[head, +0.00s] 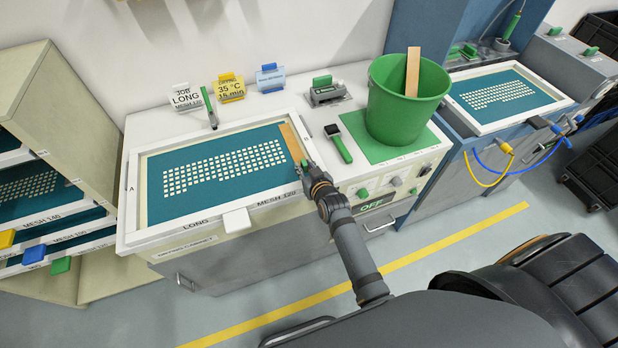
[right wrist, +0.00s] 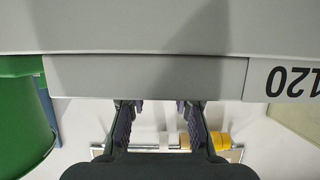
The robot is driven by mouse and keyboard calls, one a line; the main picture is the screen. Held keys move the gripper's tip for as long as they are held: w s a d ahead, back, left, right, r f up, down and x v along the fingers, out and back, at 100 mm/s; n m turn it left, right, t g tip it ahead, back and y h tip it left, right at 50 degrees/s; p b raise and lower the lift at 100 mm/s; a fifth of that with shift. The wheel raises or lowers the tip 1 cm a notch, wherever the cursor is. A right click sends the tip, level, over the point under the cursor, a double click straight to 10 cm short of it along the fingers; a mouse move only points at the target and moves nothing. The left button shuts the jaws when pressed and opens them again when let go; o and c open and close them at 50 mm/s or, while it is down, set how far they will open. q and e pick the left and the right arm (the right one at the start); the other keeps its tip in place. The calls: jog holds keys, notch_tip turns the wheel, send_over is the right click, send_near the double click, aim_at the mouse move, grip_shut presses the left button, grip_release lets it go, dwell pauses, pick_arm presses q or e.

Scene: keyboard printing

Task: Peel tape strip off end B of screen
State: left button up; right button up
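The mesh screen (head: 160,207) lies on the cabinet top, a teal mesh with rows of pale key shapes in a white frame. Its end A is at the left and end B at the right. A tan tape strip (head: 291,141) runs along the mesh at end B, lying flat. My right gripper (head: 309,167) is at the frame's near right corner, close to the strip's near end. In the right wrist view its fingers (right wrist: 158,106) are apart with nothing seen between them, just short of the frame edge (right wrist: 150,75). The strip is not visible there. My left gripper is not in view.
A green bucket (head: 400,112) with a wooden stick stands on a green mat right of the screen. A green-handled tool (head: 340,146) lies between them. A rack of screens (head: 35,190) is at the left.

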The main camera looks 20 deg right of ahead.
grip_shut()
dwell(0.4)
jog(key=shift+r+p, duration=1.8)
jog(key=shift+p, duration=0.25)
jog(key=shift+r, duration=0.1)
notch_tip(320, 180, up, 4)
jog(key=p, duration=0.4)
jog(key=shift+p, duration=0.35)
